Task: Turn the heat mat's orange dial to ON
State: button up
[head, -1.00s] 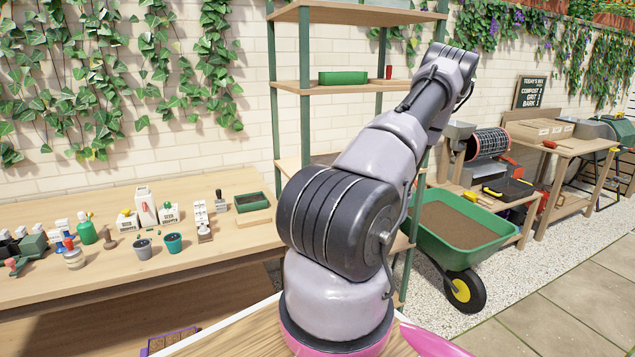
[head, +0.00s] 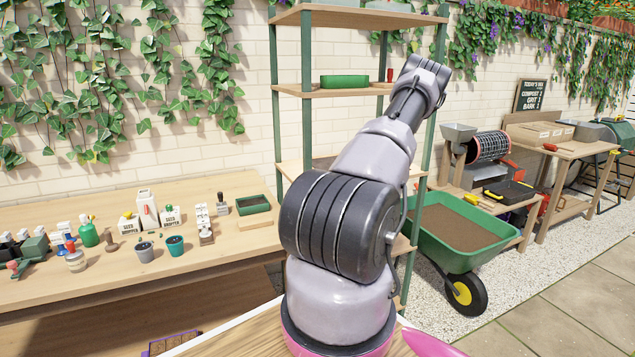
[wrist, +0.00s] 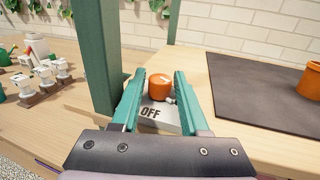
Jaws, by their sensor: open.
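The orange dial (wrist: 158,87) sits on a pale switch block (wrist: 160,116) whose front label reads OFF. It has a light mark on top. The dark heat mat (wrist: 262,88) lies flat on the wooden surface to the right of the block. In the wrist view, my gripper (wrist: 160,76) is open, its two teal fingers on either side of the dial in the picture. I see gaps beside the dial and no clear contact. In the head view my own arm hides the dial and the gripper.
A green post (wrist: 97,55) stands close to the left of the fingers. An orange pot (wrist: 311,80) stands on the mat's right side. The shelf above holds a green tray (head: 345,81). The bench at left carries several small items.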

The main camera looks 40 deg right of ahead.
grip_shut()
jog(key=shift+y, duration=0.3)
jog(key=n+y, duration=0.2)
jog(key=shift+y, duration=0.3)
jog(key=shift+n+g+y, duration=0.8)
jog(key=shift+n+y, duration=0.5)
jog(key=shift+y, duration=0.6)
grip_release()
